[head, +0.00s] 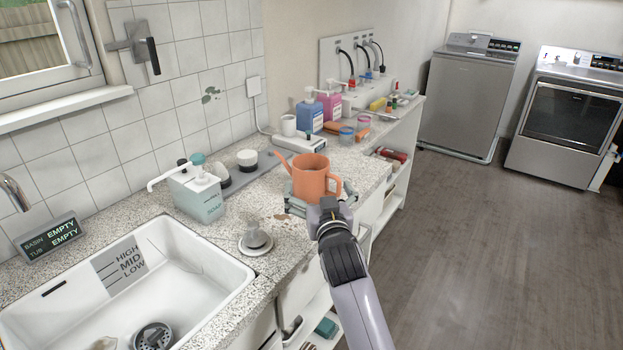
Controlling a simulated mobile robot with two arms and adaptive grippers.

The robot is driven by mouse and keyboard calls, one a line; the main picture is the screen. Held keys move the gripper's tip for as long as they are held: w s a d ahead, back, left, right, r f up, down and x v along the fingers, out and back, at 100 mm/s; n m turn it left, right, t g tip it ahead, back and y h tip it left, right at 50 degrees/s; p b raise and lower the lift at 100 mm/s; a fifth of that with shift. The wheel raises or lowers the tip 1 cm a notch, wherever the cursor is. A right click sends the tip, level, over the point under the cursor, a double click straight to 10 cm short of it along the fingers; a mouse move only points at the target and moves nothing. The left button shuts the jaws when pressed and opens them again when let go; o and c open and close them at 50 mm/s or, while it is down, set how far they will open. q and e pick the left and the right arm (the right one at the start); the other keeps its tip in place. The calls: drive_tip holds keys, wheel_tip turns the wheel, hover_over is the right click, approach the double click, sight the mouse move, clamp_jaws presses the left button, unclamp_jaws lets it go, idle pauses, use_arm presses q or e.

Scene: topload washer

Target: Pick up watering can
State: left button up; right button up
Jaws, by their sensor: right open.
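The orange watering can (311,176) stands upright on the speckled counter near its front edge, with its spout to the left and its handle to the right. My right gripper (319,195) reaches in from the front at the can's lower part. Its jaws are open, with a finger showing on each side of the can's base. I cannot tell whether the fingers touch it. My left gripper is not in view.
A white sink (205,262) fills the lower left. A pump dispenser (194,191) and a sink plug (256,238) stand left of the can. A blue bottle (310,116) and a pink bottle (329,104) stand behind it. The floor (480,240) at right is clear.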

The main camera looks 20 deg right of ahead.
sight(309, 156)
drive_tip(key=w, duration=0.5)
drive_tip(key=shift+w+d+f, duration=0.15)
drive_tip(key=shift+w+d, duration=0.1)
drive_tip(key=shift+d, duration=0.1)
drive_tip(key=w, duration=0.2)
drive_tip(key=w+d, duration=0.1)
drive_tip(key=w, duration=0.1)
drive_tip(key=w+p, duration=0.1)
drive_tip(key=w, duration=0.1)
drive_tip(key=shift+w+d+f, duration=0.25)
drive_tip(key=shift+w+d, duration=0.05)
drive_tip(key=shift+w, duration=0.35)
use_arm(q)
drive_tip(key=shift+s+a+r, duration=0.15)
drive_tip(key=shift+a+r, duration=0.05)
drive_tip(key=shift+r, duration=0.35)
use_arm(e)
drive_tip(key=shift+c, duration=0.5)
drive_tip(key=c, duration=0.4)
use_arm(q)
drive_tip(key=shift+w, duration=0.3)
use_arm(e)
drive_tip(key=c, duration=1.1)
